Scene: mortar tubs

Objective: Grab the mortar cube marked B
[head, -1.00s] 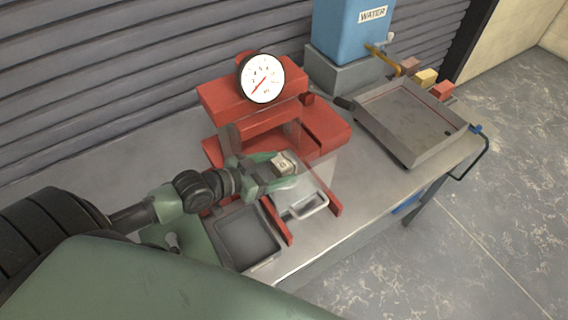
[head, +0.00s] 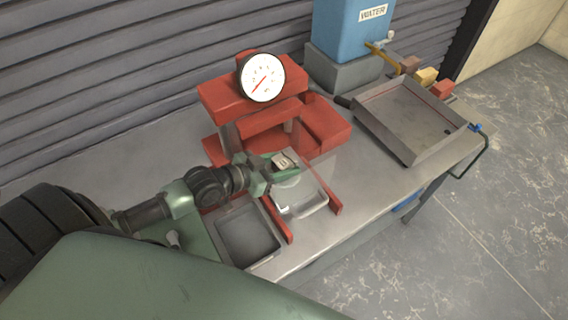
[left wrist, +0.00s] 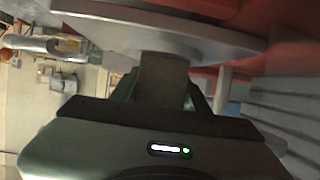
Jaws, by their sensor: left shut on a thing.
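A small pale grey-beige cube (head: 283,160) is between the fingers of my left gripper (head: 285,165), in front of the red press (head: 262,120). Its mark is too small to read. The left gripper is shut on it, with a green finger on each side. The left wrist view shows a grey-brown block face (left wrist: 165,75) between the fingers, right below a round grey plate (left wrist: 160,38). I cannot tell whether the cube touches what is beneath it. My right gripper is not in view.
A clear guard with a handle (head: 308,207) is at the press front. A dark empty tray (head: 248,236) lies left of it. A large metal tray (head: 408,120), a blue water tank (head: 350,35) and coloured blocks (head: 425,76) are to the right.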

